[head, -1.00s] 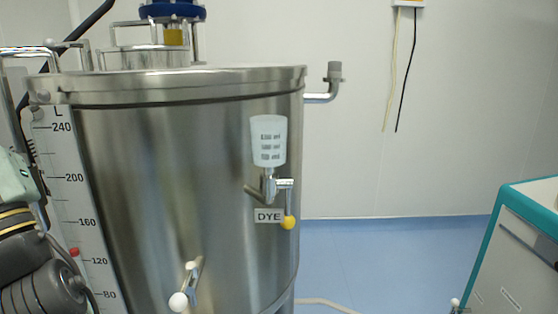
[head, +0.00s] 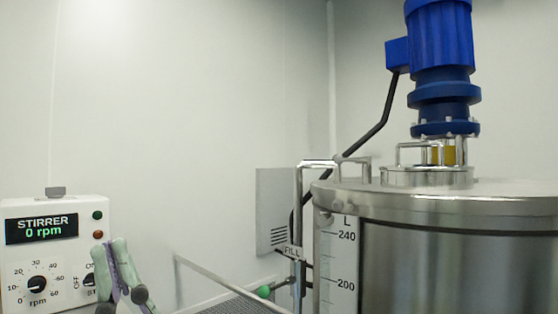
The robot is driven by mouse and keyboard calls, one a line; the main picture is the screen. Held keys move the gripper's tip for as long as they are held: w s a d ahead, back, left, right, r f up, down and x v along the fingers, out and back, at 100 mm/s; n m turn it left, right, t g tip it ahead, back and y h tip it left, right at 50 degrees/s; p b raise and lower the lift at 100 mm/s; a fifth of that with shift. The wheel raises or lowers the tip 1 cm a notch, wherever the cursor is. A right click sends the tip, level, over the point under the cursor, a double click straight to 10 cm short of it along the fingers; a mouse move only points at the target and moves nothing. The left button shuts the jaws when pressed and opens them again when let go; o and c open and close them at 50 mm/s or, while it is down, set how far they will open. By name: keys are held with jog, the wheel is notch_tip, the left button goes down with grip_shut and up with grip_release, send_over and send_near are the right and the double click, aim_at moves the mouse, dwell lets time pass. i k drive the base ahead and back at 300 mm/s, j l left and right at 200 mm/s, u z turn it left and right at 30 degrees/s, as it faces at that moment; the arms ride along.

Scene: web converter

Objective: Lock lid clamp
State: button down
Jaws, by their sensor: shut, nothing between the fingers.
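The steel tank (head: 455,270) stands at the right, cut off by the picture's edge. Its flat steel lid (head: 510,188) lies on top, above a thick rim. A small rounded metal fitting (head: 324,218) sits at the rim's left end; I cannot tell whether it is the lid clamp or how it is set. A raised hatch with a bar handle (head: 412,147) is on the lid. My gripper (head: 118,246), pale green with dark grey joints, is low at the left, well away from the tank. Its fingers come together at the top and hold nothing.
A blue stirrer motor (head: 442,60) stands above the lid. A white stirrer box (head: 52,215) reading 0 rpm is behind my gripper at left. A metal pipe (head: 298,205) with a FILL label and green-knobbed valve runs beside the tank. A grey grating (head: 240,305) lies between.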

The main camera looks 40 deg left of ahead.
aim_at(337, 158)
jog(key=u, duration=0.7)
